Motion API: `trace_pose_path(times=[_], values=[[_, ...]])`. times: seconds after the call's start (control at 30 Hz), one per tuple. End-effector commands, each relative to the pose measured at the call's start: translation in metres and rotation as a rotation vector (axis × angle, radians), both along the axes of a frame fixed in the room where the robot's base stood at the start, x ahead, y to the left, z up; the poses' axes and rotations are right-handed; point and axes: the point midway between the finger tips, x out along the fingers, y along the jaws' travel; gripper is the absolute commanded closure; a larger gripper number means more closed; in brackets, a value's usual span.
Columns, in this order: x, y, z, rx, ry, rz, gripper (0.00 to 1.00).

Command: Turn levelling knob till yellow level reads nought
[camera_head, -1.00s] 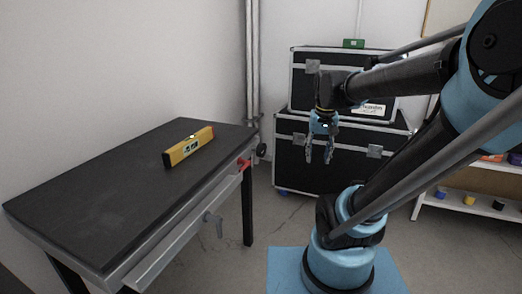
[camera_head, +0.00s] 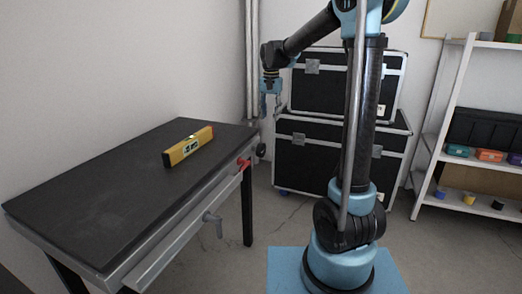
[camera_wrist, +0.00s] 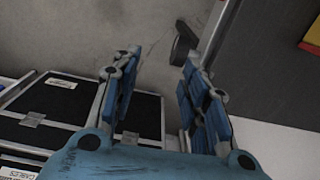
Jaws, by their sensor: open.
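The yellow level (camera_head: 188,146) lies on the dark tabletop (camera_head: 100,190); its reading is too small to tell. Its red and yellow corner shows at the top right of the wrist view (camera_wrist: 313,36). A grey crank-like handle (camera_head: 214,222) and a red part (camera_head: 243,163) sit on the table's front side. A dark round part (camera_head: 261,150) shows by the table's far right corner; I cannot tell which is the levelling knob. My gripper (camera_head: 269,108) is open and empty, fingers down, above and beyond that corner. It also shows in the wrist view (camera_wrist: 158,60).
Two stacked black cases (camera_head: 340,150) stand behind my arm; their lids also show in the wrist view (camera_wrist: 58,100). A white shelf (camera_head: 460,206) with small coloured items is at the right. Floor between table and my base is clear. A wall runs behind the table.

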Motion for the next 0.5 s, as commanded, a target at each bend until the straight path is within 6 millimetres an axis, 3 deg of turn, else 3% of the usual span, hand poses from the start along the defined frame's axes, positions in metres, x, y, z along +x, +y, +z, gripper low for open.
trace_pose_path(times=[0.2,0.5], values=[[0.032,0.035,-0.01,-0.006,0.017,-0.03,0.59],[0.041,0.044,-0.023,-0.007,0.021,-0.041,0.59]])
